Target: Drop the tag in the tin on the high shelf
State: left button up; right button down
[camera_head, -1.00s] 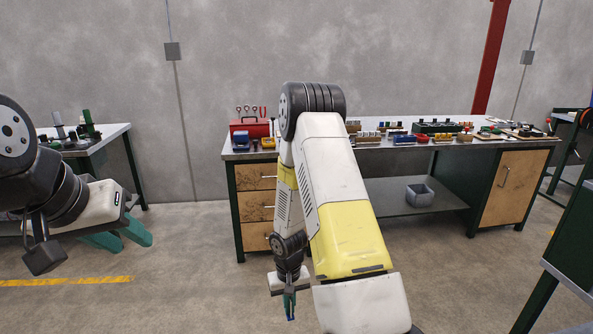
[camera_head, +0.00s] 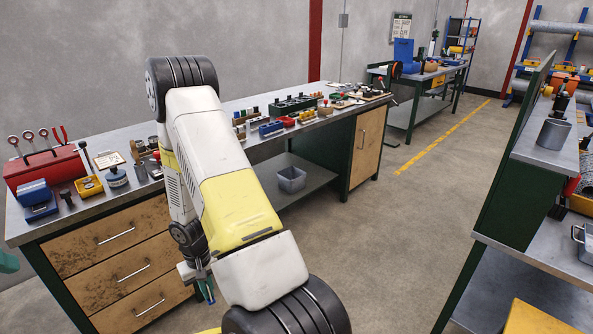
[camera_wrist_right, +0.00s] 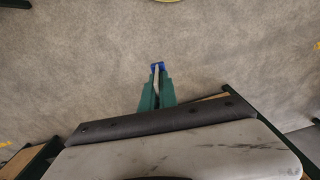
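My right gripper (camera_head: 208,292) hangs low in front of the bench drawers in the head view. In the right wrist view its green fingers (camera_wrist_right: 157,92) are closed around a small thing with a pale strip and a blue end (camera_wrist_right: 158,67), which I take to be the tag. A grey cylindrical tin (camera_head: 553,133) stands upright on the raised shelf (camera_head: 545,155) at the right, well away from the gripper. Only a teal bit of my left gripper (camera_head: 8,262) shows at the left edge, so its opening is hidden.
A long workbench (camera_head: 240,155) with tools and a red toolbox (camera_head: 45,168) runs along the left. A grey bin (camera_head: 291,179) sits on its lower shelf. A metal container (camera_head: 584,243) stands on the lower right worktop. Open floor (camera_head: 400,220) lies between the benches.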

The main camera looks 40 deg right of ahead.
aim_at(552, 132)
jog(key=z, duration=0.4)
jog(key=i+z, duration=0.15)
jog(key=z, duration=0.25)
jog(key=j+z, duration=0.1)
jog(key=z, duration=0.35)
jog(key=i+z, duration=0.1)
jog(key=z, duration=0.3)
jog(key=k+j, duration=0.05)
